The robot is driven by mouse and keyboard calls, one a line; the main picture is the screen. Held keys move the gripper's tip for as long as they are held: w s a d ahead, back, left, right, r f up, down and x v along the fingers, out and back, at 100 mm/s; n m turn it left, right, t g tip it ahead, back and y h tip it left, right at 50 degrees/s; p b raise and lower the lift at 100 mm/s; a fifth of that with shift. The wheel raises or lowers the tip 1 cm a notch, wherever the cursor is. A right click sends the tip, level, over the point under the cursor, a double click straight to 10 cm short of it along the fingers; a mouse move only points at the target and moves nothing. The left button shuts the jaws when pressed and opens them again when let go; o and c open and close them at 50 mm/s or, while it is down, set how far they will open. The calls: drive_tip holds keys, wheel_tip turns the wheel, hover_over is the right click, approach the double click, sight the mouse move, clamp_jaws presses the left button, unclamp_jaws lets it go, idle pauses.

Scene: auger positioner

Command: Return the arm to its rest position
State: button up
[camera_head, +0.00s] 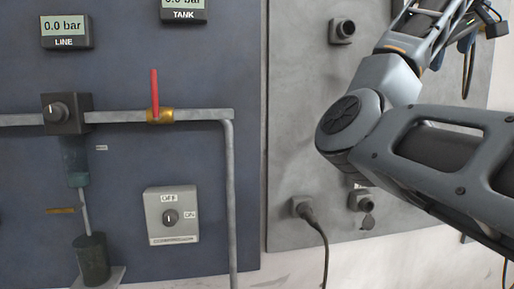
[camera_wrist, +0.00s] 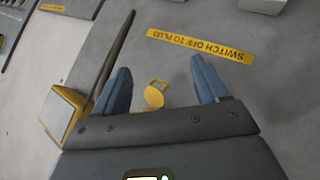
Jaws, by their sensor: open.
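My gripper (camera_wrist: 160,66) is open in the wrist view, its two blue fingers spread apart with nothing held between them. A small yellow round piece with a loop (camera_wrist: 154,96) shows between the fingers, on the grey surface beyond; I cannot tell its distance. In the head view my arm is bent at the right, in front of the grey panel (camera_head: 290,120), and its upper part runs to the top right. I cannot make out the gripper clearly there.
The wrist view shows a yellow box (camera_wrist: 62,112) beside the left finger and a yellow "SWITCH OFF TO PLUG" label (camera_wrist: 201,46). In the head view, a red-handled valve (camera_head: 157,114), a switch box (camera_head: 171,215) and a plugged cable (camera_head: 313,220) are left of my arm.

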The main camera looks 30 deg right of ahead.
drive_tip(key=w+a+f+n+t+h, duration=0.1)
drive_tip(key=w+a+f+h, duration=0.1)
drive_tip(key=f, duration=0.6)
drive_tip(key=w+a+f+h, duration=0.1)
drive_tip(key=w+f, duration=0.2)
drive_tip(key=f, duration=0.5)
drive_tip(key=w+a+f+n+t+h, duration=0.1)
drive_tip(key=w+a+f+h, duration=0.1)
drive_tip(key=f, duration=0.7)
drive_tip(key=s+a+f+n+t+y, duration=0.2)
drive_tip(key=s+a+f+t, duration=0.1)
drive_tip(key=a+f, duration=0.55)
drive_tip(key=s+a+f+n+t+y, duration=0.25)
drive_tip(key=a+f, duration=0.35)
drive_tip(key=f, duration=0.6)
drive_tip(key=s+a+f+n+t+y, duration=0.1)
drive_tip(key=s+a+f+y, duration=0.2)
drive_tip(key=s+a+f, duration=0.35)
drive_tip(key=s+a+f+t+y, duration=0.1)
drive_tip(key=s+a+f+y, duration=0.2)
drive_tip(key=s+a, duration=0.6)
drive_tip(key=s+a+r+m+y, duration=0.1)
drive_tip(key=s+a, duration=0.3)
drive_tip(key=s, duration=0.6)
drive_tip(key=s+a+r+m+y, duration=0.2)
drive_tip(key=s+a, duration=0.3)
drive_tip(key=s, duration=0.5)
drive_tip(key=shift+s+r+m, duration=0.15)
drive_tip(key=shift+r+m, duration=0.5)
